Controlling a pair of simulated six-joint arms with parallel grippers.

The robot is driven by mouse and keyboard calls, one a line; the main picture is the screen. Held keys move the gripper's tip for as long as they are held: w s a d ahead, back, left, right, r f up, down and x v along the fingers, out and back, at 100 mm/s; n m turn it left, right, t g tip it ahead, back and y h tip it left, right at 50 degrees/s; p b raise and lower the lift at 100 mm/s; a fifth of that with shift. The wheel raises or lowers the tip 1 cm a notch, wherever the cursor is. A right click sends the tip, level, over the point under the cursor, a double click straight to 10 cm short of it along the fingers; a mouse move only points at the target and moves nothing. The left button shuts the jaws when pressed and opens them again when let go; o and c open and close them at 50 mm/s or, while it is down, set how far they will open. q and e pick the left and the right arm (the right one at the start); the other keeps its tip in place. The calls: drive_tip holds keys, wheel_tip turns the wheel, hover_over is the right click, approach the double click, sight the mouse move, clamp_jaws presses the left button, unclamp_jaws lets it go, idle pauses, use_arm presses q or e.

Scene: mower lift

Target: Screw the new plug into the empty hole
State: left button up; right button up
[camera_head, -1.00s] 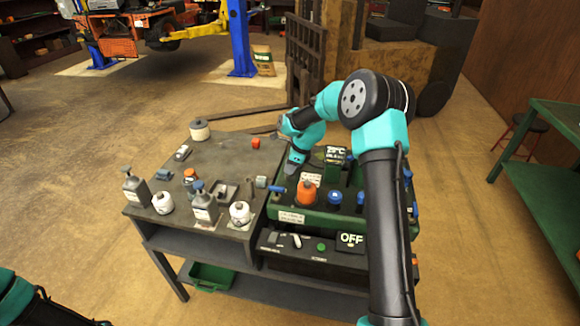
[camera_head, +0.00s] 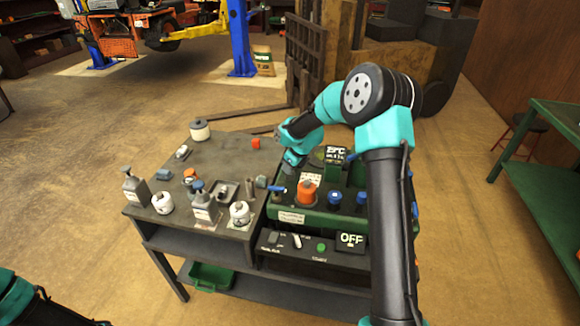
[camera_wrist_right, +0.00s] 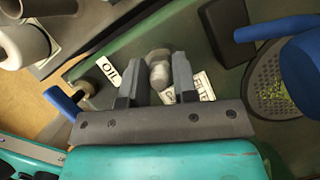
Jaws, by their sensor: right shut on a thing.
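My right gripper (camera_head: 288,172) is at the back left of the green machine (camera_head: 300,217), pointing down. In the right wrist view its two dark fingers (camera_wrist_right: 155,82) are shut on a small grey, rounded plug (camera_wrist_right: 158,68). The plug sits between the fingers, over the green top near labels reading OIL (camera_wrist_right: 109,70) and FILTER (camera_wrist_right: 204,86). The empty hole is not visible, and I cannot tell whether the plug touches the machine. My left gripper is out of view; only part of my left arm shows at the lower left.
A blue-handled valve (camera_wrist_right: 64,103) is left of the fingers, and a large blue handle (camera_wrist_right: 275,27) is at right. An orange cap (camera_head: 307,193) and blue caps (camera_head: 335,198) stand on the machine. The grey bench (camera_head: 222,157) at left holds bottles and canisters. A panel reads OFF (camera_head: 350,240).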

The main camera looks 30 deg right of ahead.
drive_tip(key=shift+m, duration=0.5)
drive_tip(key=o, duration=1)
drive_tip(key=shift+n+y, duration=0.5)
drive_tip(key=shift+n, duration=1.3)
drive_tip(key=n+g+y, duration=0.1)
drive_tip(key=n, duration=0.2)
drive_tip(key=shift+n, duration=0.4)
drive_tip(key=shift+n+g, duration=0.3)
drive_tip(key=shift+g, duration=0.1)
